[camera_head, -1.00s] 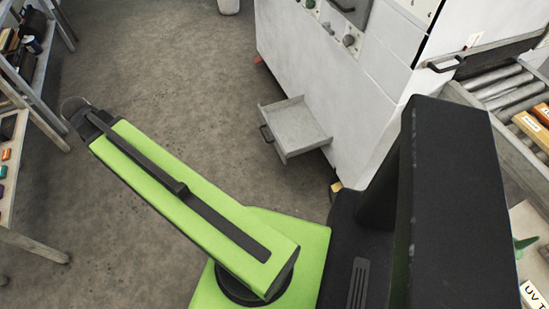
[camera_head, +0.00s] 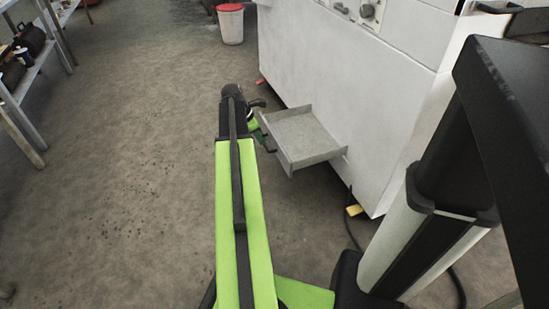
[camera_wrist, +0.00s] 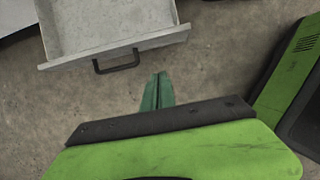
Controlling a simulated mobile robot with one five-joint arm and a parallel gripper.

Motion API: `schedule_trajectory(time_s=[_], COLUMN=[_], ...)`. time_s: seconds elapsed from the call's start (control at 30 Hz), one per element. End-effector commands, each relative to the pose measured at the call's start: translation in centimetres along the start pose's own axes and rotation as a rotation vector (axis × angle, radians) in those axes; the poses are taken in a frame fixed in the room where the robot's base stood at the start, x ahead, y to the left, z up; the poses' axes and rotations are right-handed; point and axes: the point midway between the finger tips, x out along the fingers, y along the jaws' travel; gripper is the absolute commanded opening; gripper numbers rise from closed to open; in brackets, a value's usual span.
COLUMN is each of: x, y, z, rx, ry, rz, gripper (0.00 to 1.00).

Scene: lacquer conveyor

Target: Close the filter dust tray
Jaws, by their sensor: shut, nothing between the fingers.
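The filter dust tray (camera_head: 303,135) is a shallow grey open tray pulled out from the lower part of the white machine. It is empty. In the wrist view the tray (camera_wrist: 110,22) is at the upper left, with a black bar handle (camera_wrist: 117,63) on its front wall. My gripper (camera_wrist: 161,76) shows there as green fingers held together, just right of the handle and apart from it. In the head view my gripper (camera_head: 262,137) is beside the tray's front left, partly hidden by my arm. The handle is hard to make out there.
The white machine (camera_head: 345,95) stands behind the tray. A red-topped white bin (camera_head: 231,25) is at the back. Shelving (camera_head: 32,70) stands at the left. A small yellow block (camera_head: 354,210) and a black cable lie near the machine's lower corner. The floor left of my arm is clear.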

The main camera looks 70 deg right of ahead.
Motion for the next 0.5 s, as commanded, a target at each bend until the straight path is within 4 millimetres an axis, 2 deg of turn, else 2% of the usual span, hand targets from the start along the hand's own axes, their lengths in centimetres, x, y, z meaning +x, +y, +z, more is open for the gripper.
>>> schedule_trajectory(time_s=[0.17, 0.5], x=[2.9, 10.5], y=[0.0, 0.0], z=[-0.3, -0.4], rx=[0.002, 0.003], ry=[0.001, 0.001], rz=[0.0, 0.0], gripper=[0.0, 0.0])
